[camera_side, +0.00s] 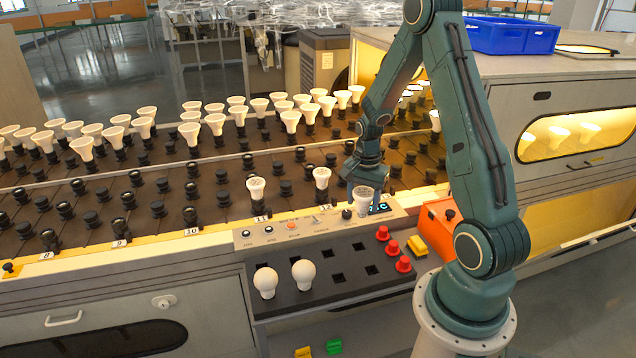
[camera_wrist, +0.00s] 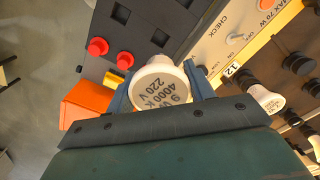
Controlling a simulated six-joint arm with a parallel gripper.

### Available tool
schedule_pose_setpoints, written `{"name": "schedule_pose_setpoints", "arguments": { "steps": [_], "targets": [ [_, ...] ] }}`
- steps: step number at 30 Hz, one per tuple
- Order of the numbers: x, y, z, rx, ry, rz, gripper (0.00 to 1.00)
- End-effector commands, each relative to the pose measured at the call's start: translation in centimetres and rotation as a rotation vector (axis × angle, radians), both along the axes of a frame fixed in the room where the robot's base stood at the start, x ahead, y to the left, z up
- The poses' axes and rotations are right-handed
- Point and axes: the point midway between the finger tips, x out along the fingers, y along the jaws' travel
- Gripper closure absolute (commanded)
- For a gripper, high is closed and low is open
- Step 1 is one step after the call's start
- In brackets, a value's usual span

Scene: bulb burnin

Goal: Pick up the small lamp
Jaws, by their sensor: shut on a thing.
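My gripper (camera_side: 364,178) is above the control panel in the side view, pointing down. It is shut on a white lamp (camera_side: 363,202) with a wide round face. In the wrist view the lamp (camera_wrist: 160,88) sits between the two blue fingers of my gripper (camera_wrist: 160,78), its printed face, with "4000K" and "220V", toward the camera. I cannot tell whether the lamp touches the panel. Two round white bulbs (camera_side: 265,281) (camera_side: 303,273) stand in the black socket tray (camera_side: 330,297).
Red caps (camera_side: 403,264), a yellow block (camera_side: 416,246) and an orange box (camera_side: 441,222) are right of the tray. The sloped rack (camera_side: 130,228) behind holds many white lamps and black sockets. Two lamps (camera_side: 256,188) (camera_side: 321,178) stand near the panel (camera_side: 285,233). Several tray openings are empty.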

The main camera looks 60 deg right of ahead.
Motion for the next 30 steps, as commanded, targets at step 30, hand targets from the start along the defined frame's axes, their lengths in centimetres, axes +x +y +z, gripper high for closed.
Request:
{"name": "schedule_pose_setpoints", "arguments": {
  "steps": [30],
  "targets": [
    [0.0,0.0,6.4,0.0,0.0,0.0,0.7]
  ]
}}
